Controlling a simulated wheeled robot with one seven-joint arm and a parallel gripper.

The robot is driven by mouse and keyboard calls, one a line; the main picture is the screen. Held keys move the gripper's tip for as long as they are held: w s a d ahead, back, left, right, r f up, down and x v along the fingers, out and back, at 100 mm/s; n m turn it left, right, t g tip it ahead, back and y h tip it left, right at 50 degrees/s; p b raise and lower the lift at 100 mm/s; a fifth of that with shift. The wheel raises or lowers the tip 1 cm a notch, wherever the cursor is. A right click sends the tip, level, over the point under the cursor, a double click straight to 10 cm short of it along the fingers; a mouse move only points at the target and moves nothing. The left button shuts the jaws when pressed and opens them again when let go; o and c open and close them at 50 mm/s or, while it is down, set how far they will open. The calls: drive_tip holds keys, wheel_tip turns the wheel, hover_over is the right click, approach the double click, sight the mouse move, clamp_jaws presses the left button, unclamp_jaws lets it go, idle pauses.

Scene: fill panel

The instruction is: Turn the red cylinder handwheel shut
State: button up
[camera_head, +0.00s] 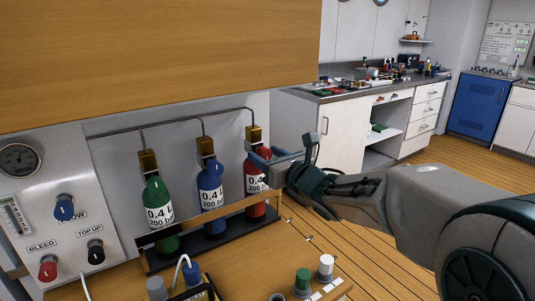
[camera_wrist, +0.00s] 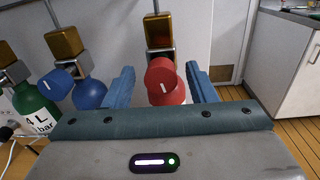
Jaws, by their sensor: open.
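The red cylinder (camera_head: 252,180) stands at the right end of the rack, with a brass valve block (camera_head: 254,136) above it. In the wrist view its red handwheel (camera_wrist: 161,77) with a white mark faces me, in front of the red cylinder's shoulder (camera_wrist: 176,96). My gripper (camera_wrist: 162,85) is open, with one blue finger on each side of the handwheel and visible gaps between. In the head view my gripper (camera_head: 265,156) covers the handwheel and part of the cylinder's top. Contact with the handwheel does not show.
Blue (camera_head: 211,200) and green (camera_head: 158,208) cylinders stand to the left in the same rack, behind a wooden rail (camera_head: 235,205). The blue cylinder's handwheel (camera_wrist: 57,80) is left of my left finger. A control panel (camera_head: 60,190) is further left. A wooden overhang (camera_head: 160,60) is above.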

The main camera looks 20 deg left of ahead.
drive_tip(key=shift+w+a, duration=0.2)
drive_tip(key=shift+a, duration=0.05)
drive_tip(key=shift+c, duration=0.3)
drive_tip(key=c, duration=0.9)
drive_tip(key=shift+d, duration=0.15)
drive_tip(key=shift+f, duration=0.1)
